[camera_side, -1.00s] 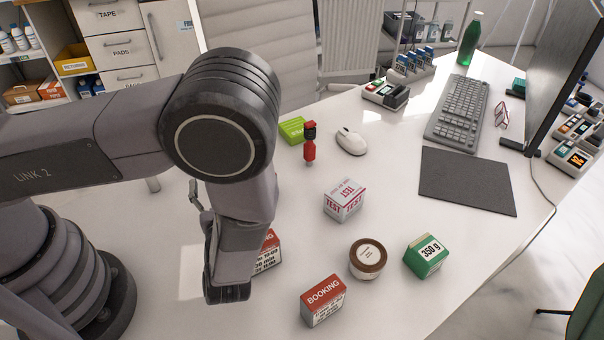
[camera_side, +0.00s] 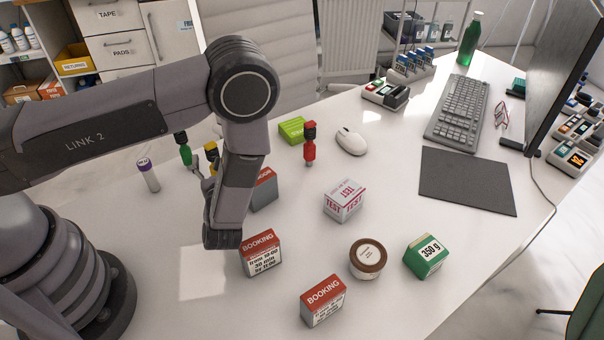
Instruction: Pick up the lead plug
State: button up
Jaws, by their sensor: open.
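Several lead plugs show on the white desk. A red one with a black end (camera_side: 310,146) stands clear, left of the mouse. A green one with a dark end (camera_side: 185,153) and a yellow one with a dark end (camera_side: 212,153) are farther left, close to my arm; the yellow one is partly hidden by it. My gripper (camera_side: 199,176) is open beside the lower arm, just in front of the green and yellow plugs. The arm hides much of it, and I see nothing held. I cannot tell whether it touches a plug.
Red-topped booking boxes (camera_side: 262,254) (camera_side: 323,300), a test box (camera_side: 344,200), a round tub (camera_side: 368,258) and a green box (camera_side: 426,256) stand to the right. A purple-capped tube (camera_side: 148,175) stands left.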

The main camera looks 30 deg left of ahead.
jog(key=shift+x, duration=1.3)
grip_shut()
